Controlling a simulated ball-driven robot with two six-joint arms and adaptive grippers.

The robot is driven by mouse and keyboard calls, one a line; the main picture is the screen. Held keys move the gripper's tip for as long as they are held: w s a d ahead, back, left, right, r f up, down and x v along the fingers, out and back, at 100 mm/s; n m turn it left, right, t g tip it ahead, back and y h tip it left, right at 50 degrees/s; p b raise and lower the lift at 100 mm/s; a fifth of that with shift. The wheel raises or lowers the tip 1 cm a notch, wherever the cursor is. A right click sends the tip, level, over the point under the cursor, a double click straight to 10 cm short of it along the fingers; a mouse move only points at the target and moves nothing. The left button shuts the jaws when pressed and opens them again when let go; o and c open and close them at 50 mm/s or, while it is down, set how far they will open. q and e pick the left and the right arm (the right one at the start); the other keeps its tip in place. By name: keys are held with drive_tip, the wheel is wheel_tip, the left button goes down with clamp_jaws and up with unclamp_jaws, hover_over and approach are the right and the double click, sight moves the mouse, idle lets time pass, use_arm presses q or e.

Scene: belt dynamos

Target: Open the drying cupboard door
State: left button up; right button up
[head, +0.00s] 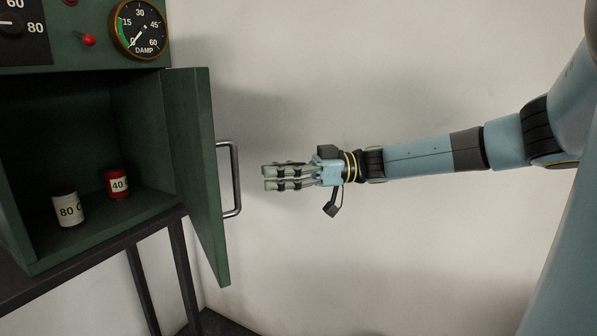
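The drying cupboard (88,232) is a dark green box at the left. Its green door (200,165) stands wide open, swung out from the right side of the opening. A grey metal bar handle (236,180) sits on the door's right-hand face. My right gripper (265,178) is level with the handle, a short way to its right, and points left toward it. A gap of bare wall shows between them, so it is apart from the handle and holds nothing visible. Its fingers lie side by side, and I cannot tell how far they are spread. My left gripper is out of view.
Above is a round DAMP gauge (138,27) and a red knob (89,40). A dark metal stand (182,262) carries the cupboard. A pale wall lies behind.

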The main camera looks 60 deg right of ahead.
drive_tip(key=v, duration=0.6)
drive_tip(key=shift+s+d, duration=0.2)
